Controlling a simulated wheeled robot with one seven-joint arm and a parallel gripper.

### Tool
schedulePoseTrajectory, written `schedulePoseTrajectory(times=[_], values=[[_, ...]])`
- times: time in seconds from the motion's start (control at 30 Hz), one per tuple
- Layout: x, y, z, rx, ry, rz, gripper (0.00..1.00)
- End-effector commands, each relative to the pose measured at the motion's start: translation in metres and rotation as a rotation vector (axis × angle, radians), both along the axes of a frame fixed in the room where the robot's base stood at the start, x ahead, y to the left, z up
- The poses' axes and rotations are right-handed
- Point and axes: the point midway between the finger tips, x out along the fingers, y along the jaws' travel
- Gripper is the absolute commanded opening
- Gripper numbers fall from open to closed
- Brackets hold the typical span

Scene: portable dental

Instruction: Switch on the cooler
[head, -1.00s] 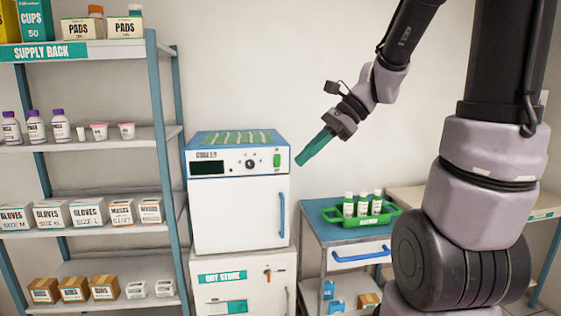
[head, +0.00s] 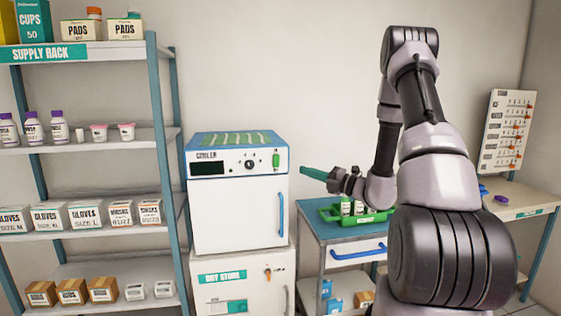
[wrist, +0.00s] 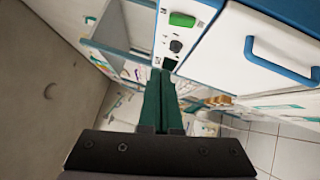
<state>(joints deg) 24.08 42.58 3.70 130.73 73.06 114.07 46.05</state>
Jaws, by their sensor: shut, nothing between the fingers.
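The cooler (head: 236,215) is a white box with a blue top, standing on the dry store cabinet. Its front panel has a dark display (head: 208,168), a black knob (head: 250,161) and a green switch (head: 276,160) at the right end. The wrist view shows the green switch (wrist: 182,20) and knob (wrist: 176,46) beyond my fingers. My gripper (head: 303,170) has green fingers, shut and empty. In the head view it is just right of the cooler's panel, pointing left, apparently apart from the switch. Whether the switch is on cannot be told.
The dry store cabinet (head: 247,272) is below the cooler. A cart (head: 312,224) with a green tray of bottles (head: 330,213) stands to the right, partly behind my arm. The supply rack (head: 160,110) is on the left. The cooler's blue door handle (head: 281,214) sticks out.

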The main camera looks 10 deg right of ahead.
Motion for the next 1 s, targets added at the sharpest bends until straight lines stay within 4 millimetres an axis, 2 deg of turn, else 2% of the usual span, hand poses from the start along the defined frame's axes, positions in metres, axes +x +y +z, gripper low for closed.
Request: schedulePoseTrajectory(times=[0.2, 0.57, 0.77, 1.0], values=[[0.006, -0.010, -0.010, 0.050, 0.035, -0.043, 0.00], [0.009, -0.006, -0.009, 0.046, 0.033, -0.038, 0.00], [0.029, 0.016, -0.004, 0.044, 0.031, -0.033, 0.00], [0.065, 0.053, 0.003, 0.044, 0.031, -0.034, 0.00]])
